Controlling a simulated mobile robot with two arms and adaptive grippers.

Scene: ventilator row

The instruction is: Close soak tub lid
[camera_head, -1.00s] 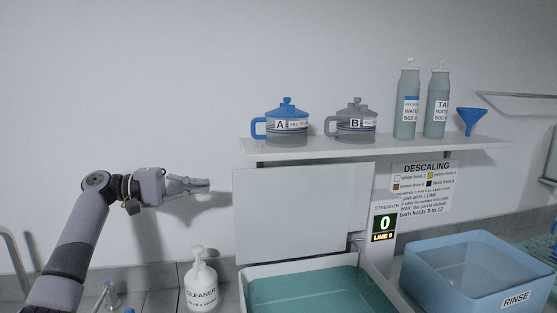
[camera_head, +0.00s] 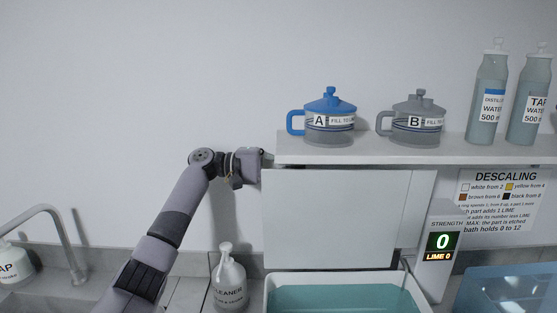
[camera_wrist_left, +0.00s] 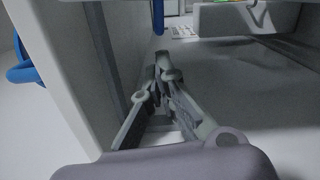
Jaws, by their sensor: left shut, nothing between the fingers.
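The soak tub (camera_head: 275,282) is white with teal liquid in it, at the bottom centre of the head view. Its lid (camera_head: 335,218) is a pale flat panel standing upright behind the tub, so the tub is open. My left gripper (camera_head: 264,158) is at the lid's upper left corner, just under the left end of the shelf. Its fingers are mostly hidden there by the lid in the head view. In the left wrist view the fingers (camera_wrist_left: 165,75) are together with nothing between them. I cannot tell whether they touch the lid. My right gripper is not in view.
A wall shelf (camera_head: 385,160) close above the lid holds blue pot A (camera_head: 330,118), grey pot B (camera_head: 412,120) and two bottles. A cleaner bottle (camera_head: 228,278) stands left of the tub. A strength display (camera_head: 442,245) and a blue rinse tub (camera_head: 510,290) are at right.

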